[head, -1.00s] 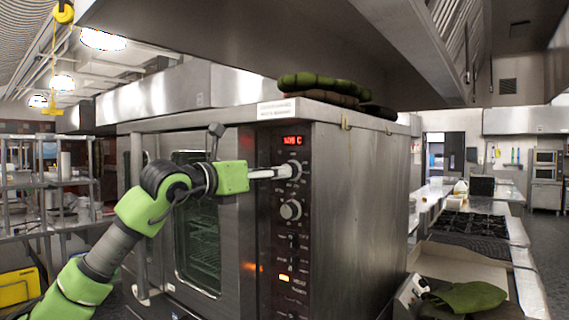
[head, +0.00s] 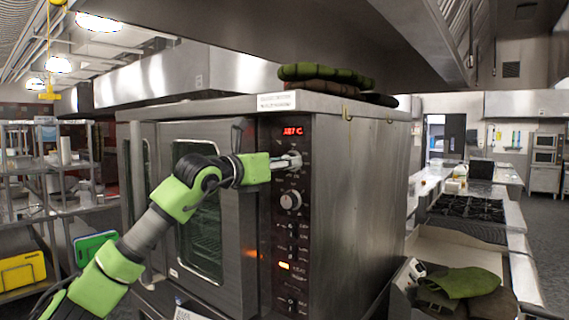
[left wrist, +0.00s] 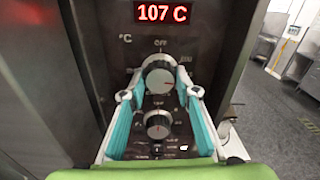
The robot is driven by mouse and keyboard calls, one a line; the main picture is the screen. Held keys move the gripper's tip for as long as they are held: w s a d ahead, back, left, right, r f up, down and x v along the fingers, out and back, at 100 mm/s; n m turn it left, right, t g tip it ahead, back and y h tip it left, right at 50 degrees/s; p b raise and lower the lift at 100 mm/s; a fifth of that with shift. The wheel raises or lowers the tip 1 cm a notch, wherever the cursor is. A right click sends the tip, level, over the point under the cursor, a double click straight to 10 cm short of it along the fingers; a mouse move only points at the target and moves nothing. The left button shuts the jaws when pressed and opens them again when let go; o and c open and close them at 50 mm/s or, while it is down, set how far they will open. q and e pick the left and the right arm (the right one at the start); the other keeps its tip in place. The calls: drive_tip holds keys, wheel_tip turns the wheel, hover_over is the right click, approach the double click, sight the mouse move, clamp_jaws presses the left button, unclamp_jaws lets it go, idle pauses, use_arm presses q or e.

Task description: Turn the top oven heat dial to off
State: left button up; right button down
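The top oven heat dial (left wrist: 159,80) is a round silver knob below a red display (left wrist: 162,13) reading 107 C in the left wrist view. The word OFF is printed above the dial; a small red mark shows on the right part of its face. My left gripper (left wrist: 160,92) has one teal-padded finger on each side of the dial. The fingers are spread, and I cannot tell whether they touch it. In the head view, my left gripper (head: 285,162) is at the dial (head: 294,160), partly covering it. My right gripper is not in view.
A second dial (head: 291,200) sits just below, with switches and a lit orange lamp (head: 284,266) under it. The oven door (head: 200,220) is left of the panel. Folded green cloths (head: 325,75) lie on the oven. A counter (head: 450,240) runs along the right.

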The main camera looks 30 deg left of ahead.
use_arm(q)
drive_tip(key=n+b, duration=0.8)
drive_tip(key=n, duration=1)
drive_tip(key=shift+r+n, duration=0.1)
drive_tip(key=shift+n, duration=0.3)
idle(0.5)
drive_tip(key=o, duration=1.1)
drive_tip(key=shift+s, duration=0.1)
